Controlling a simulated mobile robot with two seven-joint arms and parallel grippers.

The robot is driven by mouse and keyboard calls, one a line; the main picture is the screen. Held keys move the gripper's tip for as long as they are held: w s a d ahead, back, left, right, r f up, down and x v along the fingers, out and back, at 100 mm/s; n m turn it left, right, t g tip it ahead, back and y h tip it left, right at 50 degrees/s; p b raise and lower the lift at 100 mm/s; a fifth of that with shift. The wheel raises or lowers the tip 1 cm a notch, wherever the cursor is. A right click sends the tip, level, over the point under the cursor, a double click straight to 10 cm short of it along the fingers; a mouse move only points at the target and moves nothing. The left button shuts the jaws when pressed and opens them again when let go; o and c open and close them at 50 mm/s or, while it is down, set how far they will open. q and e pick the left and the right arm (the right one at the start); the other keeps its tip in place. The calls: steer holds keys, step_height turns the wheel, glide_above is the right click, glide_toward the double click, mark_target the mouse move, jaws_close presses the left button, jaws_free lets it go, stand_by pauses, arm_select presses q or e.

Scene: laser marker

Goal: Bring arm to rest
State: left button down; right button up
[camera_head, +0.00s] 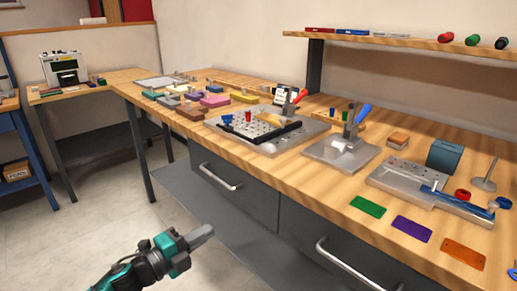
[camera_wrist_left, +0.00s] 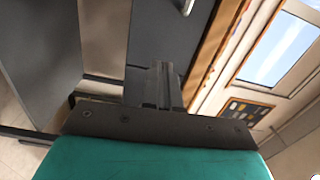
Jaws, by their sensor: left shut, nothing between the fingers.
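My left gripper (camera_head: 201,235) is at the lower middle of the head view. It is shut and empty, in the air over the floor in front of the workbench drawers, below the level of the bench top. In the left wrist view its closed fingers (camera_wrist_left: 162,85) point toward the grey bench front.
The wooden workbench (camera_head: 290,165) holds fixtures, coloured blocks, and green (camera_head: 368,206), purple (camera_head: 412,229) and orange (camera_head: 463,253) plates. Drawer handles (camera_head: 220,178) stick out from its front. A shelf (camera_head: 400,43) is above. Open floor (camera_head: 90,230) lies to the left.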

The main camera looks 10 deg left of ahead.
arm_select(q)
steer(key=s+d+f+n+g+y, duration=0.15)
steer(key=s+f+n+y, duration=0.3)
steer(key=s+n, duration=0.6)
steer(key=s+d+f+n+g+y, duration=0.15)
steer(key=s+f+n+y, duration=0.35)
steer(key=s+n, duration=0.55)
step_height(320, 180, up, 10)
steer(key=s+a+n+p, duration=0.1)
steer(key=s+a+p, duration=0.1)
steer(key=p, duration=1.2)
steer(key=shift+a+f+n+p, duration=0.2)
steer(key=shift+a+n+p, duration=0.1)
steer(key=shift+p, duration=0.1)
arm_select(e)
steer(key=s+d+r, duration=0.1)
steer(key=d+r, duration=0.2)
steer(key=r, duration=0.7)
steer(key=shift+s+r+h, duration=0.2)
steer(key=shift+r+h, duration=0.15)
steer(key=shift+h, duration=0.05)
steer(key=shift+d, duration=0.1)
